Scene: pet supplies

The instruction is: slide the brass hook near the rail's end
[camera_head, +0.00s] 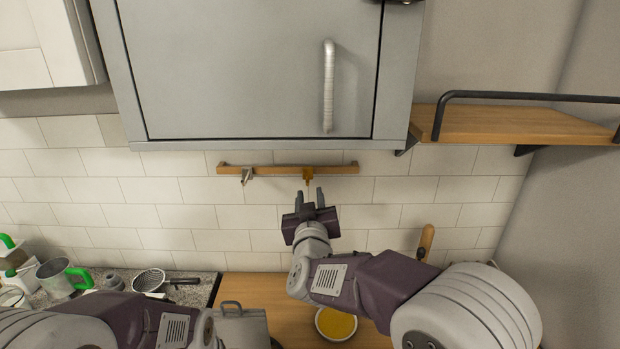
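A wooden rail (275,169) is mounted level on the tiled wall below the grey cabinet. The brass hook (308,174) hangs on it, right of the rail's middle and short of its right end. A silver hook (246,175) hangs near the left end. My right gripper (309,194) points up at the wall just below the brass hook. Its two fingers are apart with a gap between them, and nothing shows between them. The fingertips appear close under the hook; I cannot tell whether they touch it. My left arm shows at the lower left, but its gripper is not visible.
A grey cabinet (245,65) with a vertical handle (328,88) overhangs the rail. A wooden shelf (515,124) with a black bar is at right. Below are a yellow-filled bowl (336,325), a metal mug (56,279) with green handle and a strainer (149,280).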

